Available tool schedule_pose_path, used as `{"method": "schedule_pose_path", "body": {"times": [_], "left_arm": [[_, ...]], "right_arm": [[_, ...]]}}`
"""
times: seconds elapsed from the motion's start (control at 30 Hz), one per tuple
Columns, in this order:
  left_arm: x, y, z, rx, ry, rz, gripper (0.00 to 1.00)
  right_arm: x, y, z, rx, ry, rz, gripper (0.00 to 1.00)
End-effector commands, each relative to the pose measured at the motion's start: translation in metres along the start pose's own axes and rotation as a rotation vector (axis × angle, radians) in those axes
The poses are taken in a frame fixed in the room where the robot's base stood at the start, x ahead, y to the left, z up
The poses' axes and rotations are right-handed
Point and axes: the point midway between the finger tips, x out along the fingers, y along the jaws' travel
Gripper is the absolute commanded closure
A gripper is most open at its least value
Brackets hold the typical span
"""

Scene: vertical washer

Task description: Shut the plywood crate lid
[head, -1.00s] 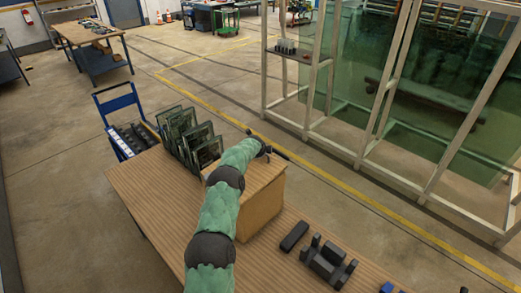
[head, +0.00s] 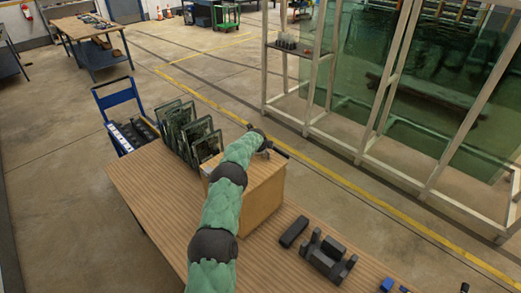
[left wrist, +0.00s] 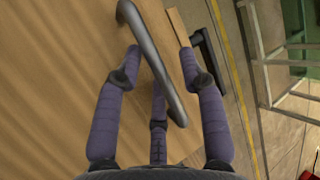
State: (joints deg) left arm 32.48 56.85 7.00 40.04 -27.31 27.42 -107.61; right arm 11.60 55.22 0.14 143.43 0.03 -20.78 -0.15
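The plywood crate (head: 262,207) stands on the wooden table; its top, the lid (head: 262,176), looks flat or nearly so, partly hidden by my left arm. My left gripper (head: 268,147) is at the crate's far edge; its fingers are too small to read in the head view. In the left wrist view, my gripper (left wrist: 167,72) has its fingers spread, with a dark grey bar handle (left wrist: 148,45) passing between them over the wood surface. I cannot tell whether the fingers touch the handle. A second black handle (left wrist: 207,55) lies to the right. My right gripper is not in view.
A black block (head: 294,231) and a black fixture (head: 327,258) lie right of the crate. A blue cart (head: 118,100) stands behind; a glass-panelled frame (head: 361,150) stands beyond the table.

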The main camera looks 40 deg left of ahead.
Motion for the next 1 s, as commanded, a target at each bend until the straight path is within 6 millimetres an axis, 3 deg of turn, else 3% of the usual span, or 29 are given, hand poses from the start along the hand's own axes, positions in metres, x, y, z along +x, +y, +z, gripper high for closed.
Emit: {"method": "schedule_pose_path", "body": {"times": [0.53,1.0], "left_arm": [[-0.003,0.003,-0.002,0.002,0.003,0.005,0.57],[-0.054,0.001,-0.001,0.002,0.002,0.002,0.57]], "right_arm": [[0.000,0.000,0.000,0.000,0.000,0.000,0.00],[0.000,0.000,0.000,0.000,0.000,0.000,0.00]]}}
